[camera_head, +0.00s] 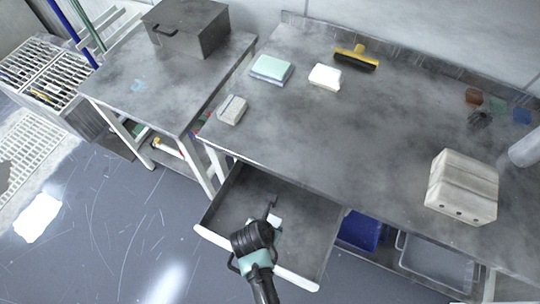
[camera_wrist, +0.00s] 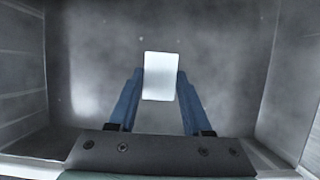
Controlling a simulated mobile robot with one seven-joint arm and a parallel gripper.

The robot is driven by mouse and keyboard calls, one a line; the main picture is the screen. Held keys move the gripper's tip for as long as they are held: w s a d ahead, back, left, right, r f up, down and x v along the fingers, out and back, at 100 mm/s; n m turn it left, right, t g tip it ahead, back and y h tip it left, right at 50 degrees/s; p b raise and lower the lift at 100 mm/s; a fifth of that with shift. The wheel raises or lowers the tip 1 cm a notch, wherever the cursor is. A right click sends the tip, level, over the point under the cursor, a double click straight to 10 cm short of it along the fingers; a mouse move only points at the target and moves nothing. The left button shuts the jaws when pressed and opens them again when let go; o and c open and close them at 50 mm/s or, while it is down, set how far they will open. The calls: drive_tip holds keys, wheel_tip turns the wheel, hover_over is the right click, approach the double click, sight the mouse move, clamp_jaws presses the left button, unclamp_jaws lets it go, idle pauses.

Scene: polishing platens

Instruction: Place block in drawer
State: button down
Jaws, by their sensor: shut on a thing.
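A white block (camera_wrist: 160,76) sits between the blue fingertips of my gripper (camera_wrist: 155,84) in the wrist view, and the gripper is shut on it. In the head view my gripper (camera_head: 272,217) is over the open grey drawer (camera_head: 305,210), with a little of the block showing white beside the fingers. The drawer is pulled out below the worktable. Its bare floor (camera_wrist: 225,45) and side walls surround the block in the wrist view. I cannot tell whether the block touches the floor.
The worktable (camera_head: 340,130) above holds a pale block (camera_head: 232,109), a mint pad (camera_head: 271,68), a white block (camera_head: 325,77), a yellow brush (camera_head: 356,58) and a large beige block (camera_head: 463,186). A blue bin (camera_head: 362,231) and clear tub (camera_head: 437,262) stand right of the drawer.

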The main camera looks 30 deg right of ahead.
drive_tip(key=shift+f, duration=0.15)
drive_tip(key=shift+c, duration=1.7)
unclamp_jaws()
